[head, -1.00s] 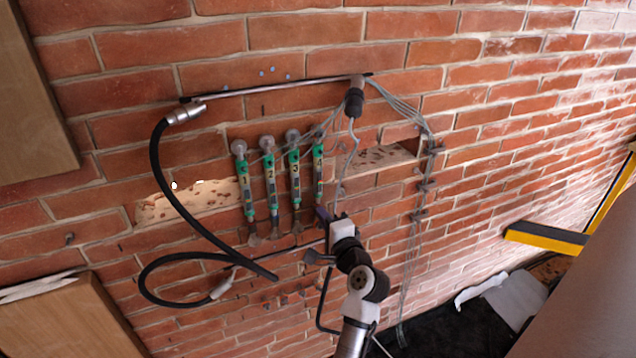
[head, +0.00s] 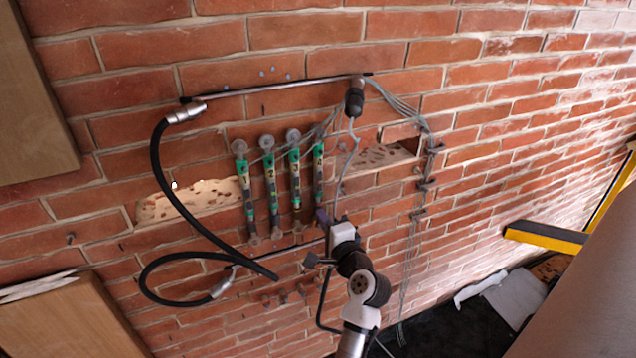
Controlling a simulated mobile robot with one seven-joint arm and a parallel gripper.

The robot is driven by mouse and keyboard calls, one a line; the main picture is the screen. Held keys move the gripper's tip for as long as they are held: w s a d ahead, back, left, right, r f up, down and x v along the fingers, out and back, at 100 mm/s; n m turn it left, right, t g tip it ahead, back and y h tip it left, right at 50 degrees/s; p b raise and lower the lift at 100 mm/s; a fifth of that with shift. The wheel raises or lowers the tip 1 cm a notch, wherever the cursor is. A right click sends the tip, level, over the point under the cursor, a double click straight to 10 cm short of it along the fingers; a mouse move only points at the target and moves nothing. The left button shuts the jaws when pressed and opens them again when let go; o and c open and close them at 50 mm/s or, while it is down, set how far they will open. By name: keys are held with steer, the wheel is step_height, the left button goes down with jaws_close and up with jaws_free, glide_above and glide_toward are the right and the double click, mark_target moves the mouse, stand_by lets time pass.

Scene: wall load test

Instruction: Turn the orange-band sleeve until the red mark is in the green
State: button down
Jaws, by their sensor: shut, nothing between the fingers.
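Several slim vertical gauges with green and yellow bands hang in a row on the brick wall: the leftmost (head: 246,187), second (head: 272,190), third (head: 296,185) and rightmost (head: 319,170). I cannot make out an orange band, a red mark or which sleeve is which at this size. My gripper (head: 323,217) is shut and empty, near the lower end of the rightmost gauge. Its fingertips are small and partly hidden by the white wrist, and I cannot tell whether they touch the gauge.
A metal rod (head: 270,88) runs above the gauges. A black hose (head: 180,205) loops at the left. Thin grey cables (head: 412,225) hang right of my arm. A yellow-edged black bar (head: 545,237) is at the right.

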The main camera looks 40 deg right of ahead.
steer(key=v, duration=0.7)
stand_by(0.7)
